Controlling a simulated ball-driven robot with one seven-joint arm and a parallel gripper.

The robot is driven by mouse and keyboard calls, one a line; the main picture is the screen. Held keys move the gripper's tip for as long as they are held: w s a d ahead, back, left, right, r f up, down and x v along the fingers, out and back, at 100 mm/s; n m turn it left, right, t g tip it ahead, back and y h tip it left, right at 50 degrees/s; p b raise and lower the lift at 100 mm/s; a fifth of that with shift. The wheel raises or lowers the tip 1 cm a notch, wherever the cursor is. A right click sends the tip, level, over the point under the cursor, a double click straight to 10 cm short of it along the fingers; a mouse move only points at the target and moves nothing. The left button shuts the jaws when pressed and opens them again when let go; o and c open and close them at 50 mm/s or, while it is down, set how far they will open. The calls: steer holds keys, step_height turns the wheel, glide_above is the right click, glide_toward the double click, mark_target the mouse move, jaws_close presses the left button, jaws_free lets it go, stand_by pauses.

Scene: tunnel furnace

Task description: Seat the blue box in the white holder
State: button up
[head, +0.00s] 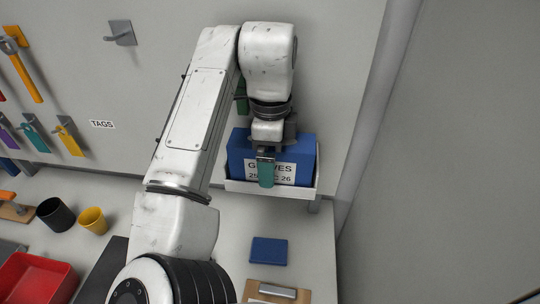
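The blue box (306,160) is upright at the white holder (300,191) on the wall, its front label partly readable as gloves. Its lower edge meets the holder's front lip; I cannot tell whether it rests on the holder's floor. My gripper (265,158) is at the front of the box, pointing down. A teal flat piece (266,174) hangs at the gripper's end over the label; I cannot tell if it is a finger or a separate thing. The gripper's grip is hidden from this angle.
A grey pole (375,110) stands right of the holder. Below on the bench are a blue flat item (269,251), a clipboard (277,292), a black cup (56,214), a yellow cup (93,220) and a red tray (38,278). Coloured tags (69,138) hang at left.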

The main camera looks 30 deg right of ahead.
step_height(320, 180, up, 10)
steer(key=shift+r+b, duration=0.25)
steer(key=shift+b, duration=0.05)
